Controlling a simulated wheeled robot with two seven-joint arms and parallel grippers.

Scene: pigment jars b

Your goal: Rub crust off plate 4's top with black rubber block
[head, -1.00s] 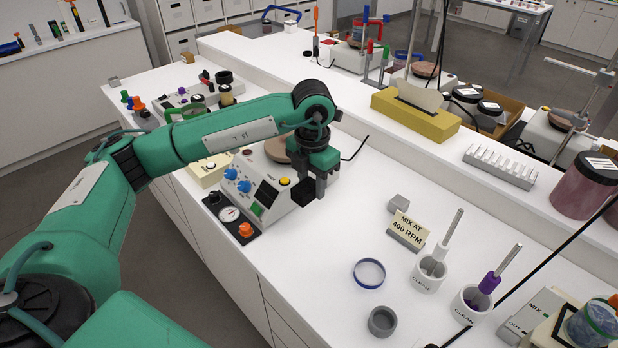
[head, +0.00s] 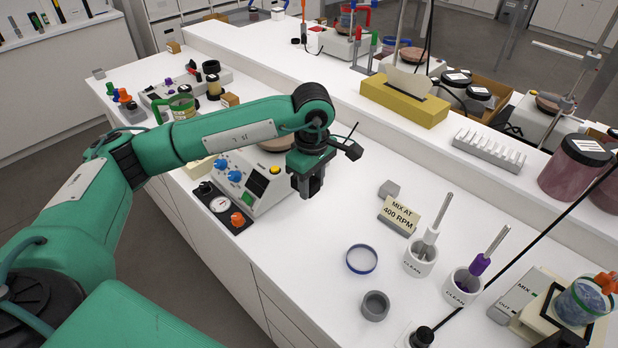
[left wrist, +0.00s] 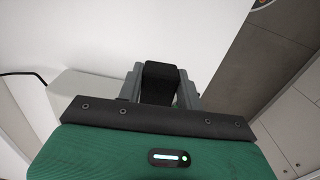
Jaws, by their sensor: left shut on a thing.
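My left gripper (head: 307,188) is shut on a black block (left wrist: 160,82), which shows between the fingers in the left wrist view. In the head view the fingers point down over the white bench, just right of a hotplate stirrer (head: 256,182) with blue knobs and an orange knob. A brown round plate top (head: 277,145) shows partly behind my left arm; the arm hides much of it. I cannot read a plate number or see crust from here. The block appears apart from that plate. My right gripper is not in view.
A "MIX AT 400 RPM" sign (head: 400,214), a glass dish (head: 362,258), a grey cup (head: 375,305) and two white "CLEAN" pots (head: 420,258) stand to the right. A yellow tissue box (head: 405,98) is on the raised shelf.

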